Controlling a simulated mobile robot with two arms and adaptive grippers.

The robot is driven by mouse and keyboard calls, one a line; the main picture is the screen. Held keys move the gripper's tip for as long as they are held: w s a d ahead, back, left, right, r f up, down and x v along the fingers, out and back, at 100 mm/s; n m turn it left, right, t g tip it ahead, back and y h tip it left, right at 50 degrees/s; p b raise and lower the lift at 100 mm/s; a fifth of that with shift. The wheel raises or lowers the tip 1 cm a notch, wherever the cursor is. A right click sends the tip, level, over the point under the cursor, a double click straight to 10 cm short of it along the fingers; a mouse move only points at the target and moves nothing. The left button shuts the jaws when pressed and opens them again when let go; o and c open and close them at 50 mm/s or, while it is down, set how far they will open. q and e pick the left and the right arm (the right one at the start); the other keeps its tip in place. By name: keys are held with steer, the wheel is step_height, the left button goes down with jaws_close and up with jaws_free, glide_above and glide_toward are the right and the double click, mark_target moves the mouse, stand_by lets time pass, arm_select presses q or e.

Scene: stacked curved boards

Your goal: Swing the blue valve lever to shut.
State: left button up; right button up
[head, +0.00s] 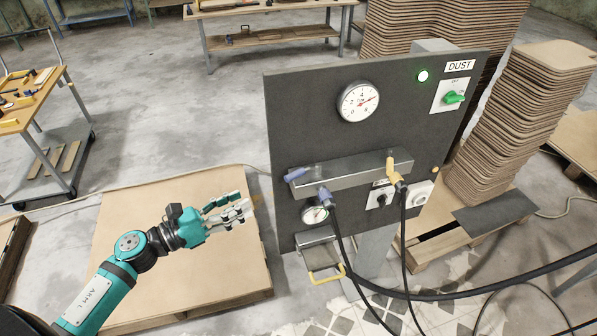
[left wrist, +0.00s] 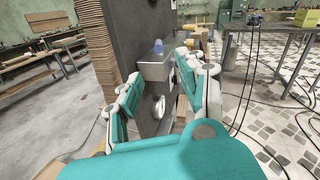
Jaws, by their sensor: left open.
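The blue valve lever (head: 296,174) sits at the left end of a grey metal manifold bar (head: 350,171) on a dark panel and points left, roughly along the bar. A blue hose fitting (head: 324,195) is beside it. In the left wrist view a small blue part (left wrist: 158,46) shows above the bar's end, between the fingers. My left gripper (head: 238,207) is open and empty, left of the panel and below the lever, apart from it. Its two spread fingers also show in the left wrist view (left wrist: 160,78). My right gripper is not in view.
Black hoses (head: 341,235) hang from both fittings. Gauges, switches and a yellow handle (head: 326,276) are on or below the panel (head: 300,110). Stacked boards (head: 525,110) stand behind. A low board stack (head: 150,225) lies under my left arm.

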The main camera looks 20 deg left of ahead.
mark_target(292, 173)
arm_select(q)
steer(key=p+x, duration=0.5)
steer(key=x, duration=1)
steer(key=shift+w+a, duration=0.1)
steer(key=shift+w+d, duration=0.25)
steer(key=shift+w, duration=0.05)
steer(key=shift+w+d+p, duration=0.15)
steer(key=shift+d+p, duration=0.05)
steer(key=shift+p, duration=0.1)
steer(key=shift+c, duration=0.4)
jaws_close()
steer(key=shift+f, duration=0.1)
